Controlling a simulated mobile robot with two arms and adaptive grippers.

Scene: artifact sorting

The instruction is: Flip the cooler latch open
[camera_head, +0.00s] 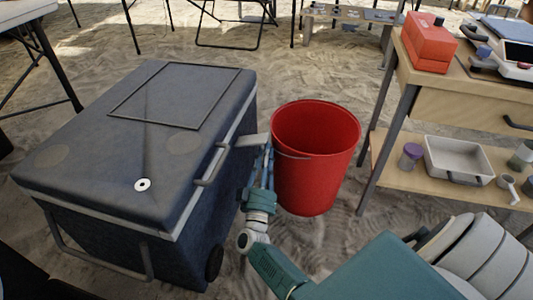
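The dark blue-grey cooler (110,190) stands on the sand at left, lid down. A dark grey loop-shaped fitting (213,166) sits on its right side along the lid edge. A light grey flat piece (250,140) sticks out beside that edge, towards the red bucket; I cannot tell for certain whether it is the latch. My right gripper (263,160) points up from below, between the cooler and the bucket. Its fingertips are at or just under the grey piece; contact is unclear. Its finger opening is too small to judge. My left gripper is out of view.
A red bucket (316,150) stands close to the right of my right gripper. A wooden workbench (400,165) with a lower shelf holds a tray (458,158) and a red box (429,42). Sand is open behind the cooler.

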